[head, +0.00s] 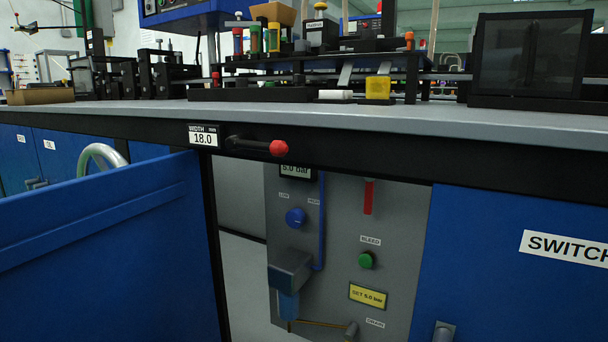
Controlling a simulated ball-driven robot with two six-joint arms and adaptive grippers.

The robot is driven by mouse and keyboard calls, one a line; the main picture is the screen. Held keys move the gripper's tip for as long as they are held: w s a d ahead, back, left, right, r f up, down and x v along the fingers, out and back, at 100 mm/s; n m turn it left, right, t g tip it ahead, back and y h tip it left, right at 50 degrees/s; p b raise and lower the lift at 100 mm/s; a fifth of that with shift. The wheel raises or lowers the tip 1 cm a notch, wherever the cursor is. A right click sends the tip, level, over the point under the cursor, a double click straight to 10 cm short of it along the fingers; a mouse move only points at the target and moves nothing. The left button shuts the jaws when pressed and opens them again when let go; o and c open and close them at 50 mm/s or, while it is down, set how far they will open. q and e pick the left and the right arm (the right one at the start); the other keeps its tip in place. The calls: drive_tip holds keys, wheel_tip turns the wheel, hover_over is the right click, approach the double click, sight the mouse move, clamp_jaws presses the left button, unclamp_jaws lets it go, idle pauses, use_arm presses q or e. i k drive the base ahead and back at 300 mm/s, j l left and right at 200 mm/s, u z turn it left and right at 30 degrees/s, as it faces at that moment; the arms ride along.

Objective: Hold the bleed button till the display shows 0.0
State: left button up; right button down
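The green bleed button (366,260) sits on a grey panel (398,232) inside the open cabinet under the bench, just below a label reading BLEED (370,240). The pressure display (296,171) is at the panel's top left. It reads what looks like 6.0 bar, with its upper part cut off by the bench edge. Nothing touches the button. Neither of my grippers is in the head view.
A blue cabinet door (95,245) stands open at left. A red-tipped lever (278,148) juts from the bench front beside a width display (203,138) reading 18.0. The panel also holds a blue knob (296,218), a red handle (368,197) and a yellow sign (368,296).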

sight(366, 261)
drive_tip(key=j+z, duration=0.25)
drive_tip(key=j, duration=0.8)
drive_tip(key=j+z, duration=0.25)
drive_tip(key=j, duration=0.8)
drive_tip(key=k, duration=0.05)
